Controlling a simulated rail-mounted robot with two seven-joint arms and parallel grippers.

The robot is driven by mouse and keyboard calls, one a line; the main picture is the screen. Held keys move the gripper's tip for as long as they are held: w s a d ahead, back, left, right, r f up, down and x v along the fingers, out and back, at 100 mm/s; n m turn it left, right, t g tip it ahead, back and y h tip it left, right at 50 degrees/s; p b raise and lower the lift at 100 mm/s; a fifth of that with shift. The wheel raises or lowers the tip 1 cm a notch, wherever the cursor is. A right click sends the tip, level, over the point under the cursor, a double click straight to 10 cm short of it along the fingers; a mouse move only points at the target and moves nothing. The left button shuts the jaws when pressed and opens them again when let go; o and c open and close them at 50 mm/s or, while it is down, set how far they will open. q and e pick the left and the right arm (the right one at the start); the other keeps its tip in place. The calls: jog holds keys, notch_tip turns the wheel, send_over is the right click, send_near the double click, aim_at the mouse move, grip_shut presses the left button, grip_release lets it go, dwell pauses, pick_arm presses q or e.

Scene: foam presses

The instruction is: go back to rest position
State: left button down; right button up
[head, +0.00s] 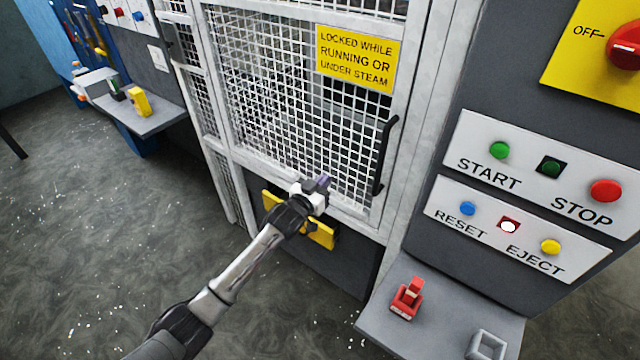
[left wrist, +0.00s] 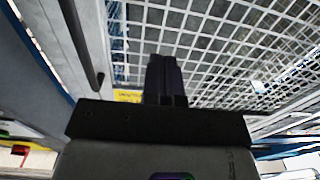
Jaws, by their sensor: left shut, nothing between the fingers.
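My left gripper (head: 322,183) is shut and empty in the head view, in front of the lower part of the white mesh gate (head: 290,100). In the left wrist view its closed dark fingers (left wrist: 165,80) point toward the mesh. I cannot tell whether they touch it. My left arm reaches in from the bottom left of the head view. My right gripper is not in view.
The gate has a black handle (head: 384,155) and a yellow sign (head: 357,58). Right of it is a panel with START, STOP, RESET and EJECT buttons (head: 550,247), above a grey shelf (head: 440,325) with a red object (head: 407,298). Open floor (head: 100,220) lies left.

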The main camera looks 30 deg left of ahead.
pick_arm(q)
jog(key=shift+s+a, duration=0.1)
jog(key=shift+s, duration=0.65)
